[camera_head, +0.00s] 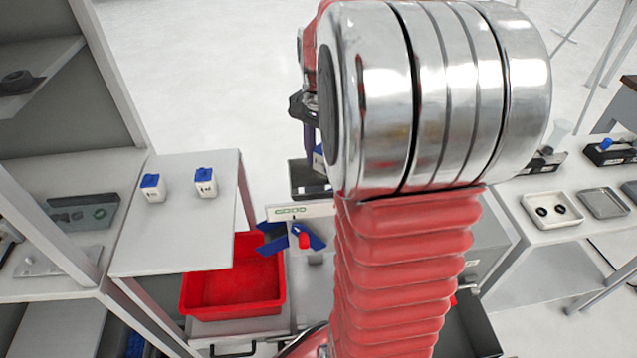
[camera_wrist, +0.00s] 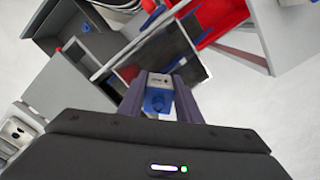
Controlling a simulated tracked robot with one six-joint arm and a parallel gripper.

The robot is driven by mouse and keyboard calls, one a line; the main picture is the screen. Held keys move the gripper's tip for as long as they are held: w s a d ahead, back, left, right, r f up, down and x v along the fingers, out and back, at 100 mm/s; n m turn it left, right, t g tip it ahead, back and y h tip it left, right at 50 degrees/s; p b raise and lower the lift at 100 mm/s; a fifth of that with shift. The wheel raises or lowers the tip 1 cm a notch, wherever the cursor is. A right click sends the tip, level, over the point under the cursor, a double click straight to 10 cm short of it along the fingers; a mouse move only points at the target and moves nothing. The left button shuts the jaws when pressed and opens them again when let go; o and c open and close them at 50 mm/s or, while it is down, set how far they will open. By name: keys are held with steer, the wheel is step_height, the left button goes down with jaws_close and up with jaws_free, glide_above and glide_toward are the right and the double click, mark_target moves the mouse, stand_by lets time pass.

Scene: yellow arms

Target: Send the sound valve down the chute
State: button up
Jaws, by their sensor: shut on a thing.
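My gripper (camera_wrist: 160,78) is shut on a small white block with a blue cap (camera_wrist: 158,98), seen between its two fingers in the wrist view. In the head view my arm hides most of the gripper; a bit of the held valve shows at its left edge (camera_head: 318,158). Two similar white valves with blue tops, a left one (camera_head: 152,188) and a right one (camera_head: 206,183), stand on the pale table. A dark open-topped box (camera_head: 306,178), possibly the chute mouth, lies below the gripper. It also shows in the wrist view (camera_wrist: 190,70), beyond the held valve.
Trays (camera_head: 552,211) stand on a bench at right. Shelves (camera_head: 70,160) stand at left.

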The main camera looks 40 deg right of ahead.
steer(key=shift+f, duration=1.45)
steer(key=o, duration=1.2)
step_height(320, 180, up, 14)
steer(key=shift+f, duration=0.15)
